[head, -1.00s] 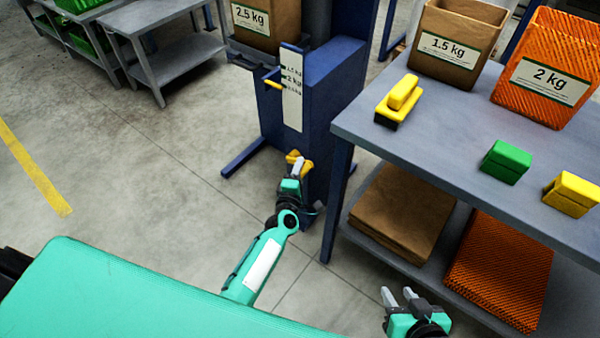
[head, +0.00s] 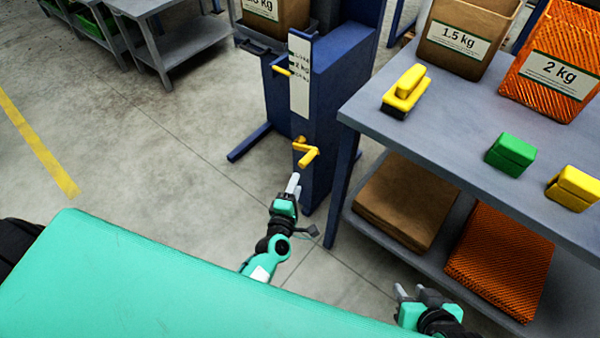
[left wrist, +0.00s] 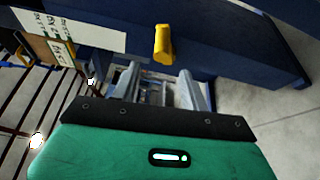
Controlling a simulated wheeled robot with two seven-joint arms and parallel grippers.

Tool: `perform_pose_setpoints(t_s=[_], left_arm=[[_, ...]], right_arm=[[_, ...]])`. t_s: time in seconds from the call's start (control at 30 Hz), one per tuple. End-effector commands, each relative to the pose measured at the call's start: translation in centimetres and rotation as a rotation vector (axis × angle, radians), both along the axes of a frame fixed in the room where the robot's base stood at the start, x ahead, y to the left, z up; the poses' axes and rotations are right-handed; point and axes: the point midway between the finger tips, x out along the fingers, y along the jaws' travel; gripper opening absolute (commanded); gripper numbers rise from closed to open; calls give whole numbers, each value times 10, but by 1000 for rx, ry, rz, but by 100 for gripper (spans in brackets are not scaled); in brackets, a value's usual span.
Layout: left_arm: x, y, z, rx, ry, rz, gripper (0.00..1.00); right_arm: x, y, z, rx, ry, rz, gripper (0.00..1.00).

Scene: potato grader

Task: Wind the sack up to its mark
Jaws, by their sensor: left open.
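A brown sack (head: 275,15) with a cropped weight label sits on the carrier of the blue stand (head: 335,100). The stand's white scale (head: 300,95) bears several weight marks, and a yellow pointer (head: 281,71) sits beside them; its exact mark is too small to tell. The yellow crank (head: 306,153) is low on the stand. My left gripper (head: 293,184) is open and empty, just short of the crank and apart from it. In the left wrist view the crank (left wrist: 163,43) lies ahead, beyond the open fingers. My right gripper (head: 408,291) is open and empty at the lower right.
A grey table (head: 440,130) stands right of the stand, with a brown 1.5 kg sack (head: 455,45), an orange 2 kg sack (head: 550,65), and yellow and green blocks. Folded sacks lie on its lower shelf. Open floor (head: 150,140) lies left of the stand.

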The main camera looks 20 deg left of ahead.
Motion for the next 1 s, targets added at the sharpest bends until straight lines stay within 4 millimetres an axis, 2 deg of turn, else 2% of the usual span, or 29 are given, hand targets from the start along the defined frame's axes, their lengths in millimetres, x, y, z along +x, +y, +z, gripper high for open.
perform_pose_setpoints(t_s=[0.1, 0.23, 0.87, 1.0], left_arm=[[-15, 0, 1, 1, 0, -1, 45], [-23, -1, 1, 1, 0, 0, 45], [-25, -1, 2, 4, 0, -3, 45], [-31, -12, 10, 85, 15, -75, 45]], right_arm=[[-1, -2, 1, -6, 12, -3, 36], [-2, -4, 1, -11, 19, -4, 36], [-2, -3, 1, -11, 20, -3, 36], [-2, -3, 1, -11, 21, -3, 36]])
